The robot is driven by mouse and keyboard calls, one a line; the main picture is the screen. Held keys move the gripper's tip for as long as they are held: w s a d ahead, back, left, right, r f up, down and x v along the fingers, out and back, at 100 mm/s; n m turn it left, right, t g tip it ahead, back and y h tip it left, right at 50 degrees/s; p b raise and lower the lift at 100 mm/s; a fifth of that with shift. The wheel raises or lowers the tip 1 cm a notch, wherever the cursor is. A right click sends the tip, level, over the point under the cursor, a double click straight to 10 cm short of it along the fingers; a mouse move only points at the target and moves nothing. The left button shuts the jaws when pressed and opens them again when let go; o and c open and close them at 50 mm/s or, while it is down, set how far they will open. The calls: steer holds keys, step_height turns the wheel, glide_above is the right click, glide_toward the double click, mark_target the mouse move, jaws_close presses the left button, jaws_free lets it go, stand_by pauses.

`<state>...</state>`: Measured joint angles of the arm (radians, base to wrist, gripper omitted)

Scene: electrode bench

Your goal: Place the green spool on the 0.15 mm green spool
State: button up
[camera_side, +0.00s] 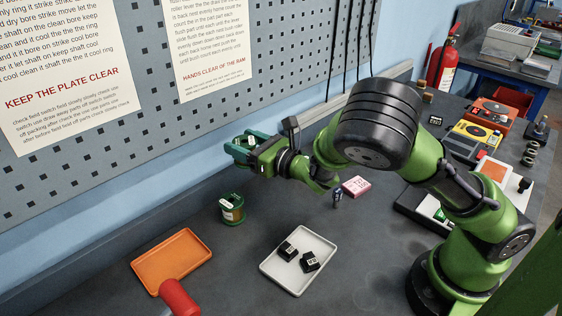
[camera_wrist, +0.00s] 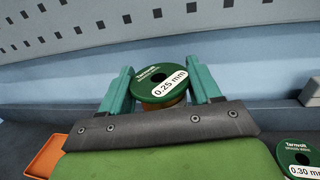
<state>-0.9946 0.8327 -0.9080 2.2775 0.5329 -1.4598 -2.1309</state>
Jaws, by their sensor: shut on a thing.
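My gripper (camera_side: 245,143) is raised in front of the pegboard wall, and its green fingers also show in the wrist view (camera_wrist: 160,76). It is shut on a green spool (camera_wrist: 158,84) labelled 0.25 mm, with copper-coloured winding under the green flange. Another green spool (camera_side: 232,209) stands upright on the bench, below and slightly left of my gripper and apart from it. In the wrist view a green-topped spool (camera_wrist: 300,158) labelled 0.30 mm is partly cut off at the lower right. I cannot read a 0.15 mm label on any spool.
An orange tray (camera_side: 172,258) lies left on the bench, and a white tray (camera_side: 276,274) holding two black blocks lies right of it. A red cylindrical thing (camera_side: 178,297) is at the front edge. A pink box (camera_side: 355,186) lies near my arm. The pegboard (camera_side: 215,108) rises behind.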

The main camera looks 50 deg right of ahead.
steer(key=s+a+r+n+g+y, duration=0.1)
steer(key=s+a+r+n+y, duration=0.1)
steer(key=a+y, duration=0.35)
steer(key=h, duration=0.1)
glide_above(231, 200)
steer(key=shift+n, duration=0.4)
step_height(231, 200, down, 4)
steer(key=shift+f+h, duration=0.25)
steer(key=shift+f, duration=1.7)
steer(key=shift+f, duration=0.2)
steer(key=o, duration=1.5)
